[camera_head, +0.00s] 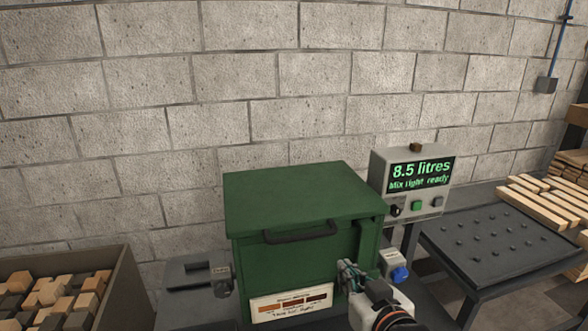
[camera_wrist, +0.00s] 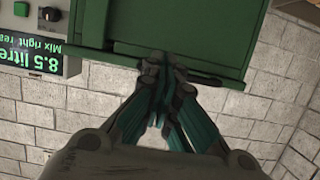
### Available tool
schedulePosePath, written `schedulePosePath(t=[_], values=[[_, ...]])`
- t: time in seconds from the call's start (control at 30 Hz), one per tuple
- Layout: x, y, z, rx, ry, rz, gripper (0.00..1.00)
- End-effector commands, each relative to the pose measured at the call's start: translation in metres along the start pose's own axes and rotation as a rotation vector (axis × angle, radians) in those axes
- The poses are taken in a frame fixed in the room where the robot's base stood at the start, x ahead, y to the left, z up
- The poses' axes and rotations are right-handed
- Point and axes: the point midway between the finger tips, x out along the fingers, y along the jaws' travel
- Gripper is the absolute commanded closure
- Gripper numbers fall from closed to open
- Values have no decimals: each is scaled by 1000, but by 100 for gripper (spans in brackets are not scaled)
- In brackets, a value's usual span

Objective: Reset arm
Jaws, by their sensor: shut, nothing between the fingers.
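My gripper (camera_head: 349,273) is in front of the right part of a green lidded box. In the wrist view my gripper (camera_wrist: 163,65) has its fingers drawn together, with nothing between them. The green box (camera_head: 290,272) has its lid down and a dark handle (camera_head: 300,232) on its front. The box also fills the top of the wrist view (camera_wrist: 205,25). I cannot tell whether the fingertips touch the box.
A display panel (camera_head: 411,182) right of the box reads "8.5 litres, Mix right ready". A studded table (camera_head: 500,235) and wood planks (camera_head: 555,210) stand right. A bin (camera_head: 118,290) of wood blocks stands left. A block wall (camera_head: 240,90) is behind.

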Motion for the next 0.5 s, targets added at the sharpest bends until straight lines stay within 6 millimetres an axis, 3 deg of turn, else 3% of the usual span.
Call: schedulePosePath(t=[0.17, 0.5], values=[[-8, 13, 14, 23, -199, 23, 100], [-72, 44, 34, 92, -573, 129, 100]])
